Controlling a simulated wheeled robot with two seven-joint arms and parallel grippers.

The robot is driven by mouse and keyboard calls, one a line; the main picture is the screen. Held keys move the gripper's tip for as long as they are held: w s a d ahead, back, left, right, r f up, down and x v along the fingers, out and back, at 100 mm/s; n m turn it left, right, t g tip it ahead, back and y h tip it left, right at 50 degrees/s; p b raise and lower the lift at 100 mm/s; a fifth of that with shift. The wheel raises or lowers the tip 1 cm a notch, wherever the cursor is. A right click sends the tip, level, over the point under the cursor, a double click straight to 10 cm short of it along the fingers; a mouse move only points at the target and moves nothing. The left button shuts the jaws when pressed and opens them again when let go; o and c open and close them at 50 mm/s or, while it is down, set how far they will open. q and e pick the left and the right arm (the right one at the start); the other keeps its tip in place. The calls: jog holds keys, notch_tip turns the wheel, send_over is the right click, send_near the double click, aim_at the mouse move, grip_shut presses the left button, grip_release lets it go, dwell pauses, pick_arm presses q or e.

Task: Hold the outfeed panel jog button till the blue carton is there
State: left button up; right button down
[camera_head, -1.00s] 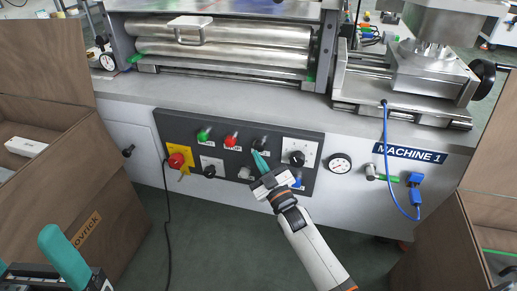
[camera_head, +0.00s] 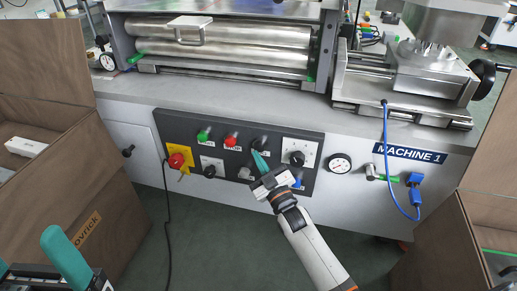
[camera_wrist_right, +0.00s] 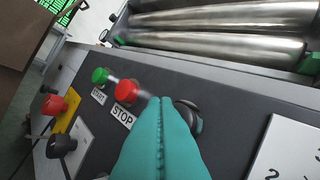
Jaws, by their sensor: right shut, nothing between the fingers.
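The dark control panel (camera_head: 225,178) is on the machine front. A black round button (camera_head: 259,143) sits right of the red STOP button (camera_head: 231,141); its label is hidden, so I cannot read whether it says jog. My right gripper (camera_head: 256,155) is shut and empty, its teal fingertips at the lower edge of the black button. In the right wrist view the shut fingers (camera_wrist_right: 163,103) partly cover the black button (camera_wrist_right: 190,113); I cannot tell whether they touch or press it. My left gripper (camera_head: 26,252) is open and empty at the lower left. No blue carton is in view.
A green START button (camera_head: 203,134), a red emergency knob (camera_head: 176,161) and a rotary dial (camera_head: 297,158) are close by. Metal rollers (camera_head: 225,45) lie above the panel. A blue cable (camera_head: 387,150) hangs at right. Brown boxes (camera_head: 70,185) stand at left and right.

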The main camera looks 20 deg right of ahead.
jog(key=shift+w+d, duration=0.1)
dwell(0.4)
jog(key=shift+w+d, duration=0.15)
jog(key=shift+w, duration=0.1)
jog(key=shift+w+d, duration=0.3)
jog(key=shift+w, duration=0.1)
dwell(3.1)
dwell(3.2)
jog(key=shift+s+a+p, duration=0.5)
jog(key=shift+s+a, duration=0.05)
jog(key=shift+s, duration=0.25)
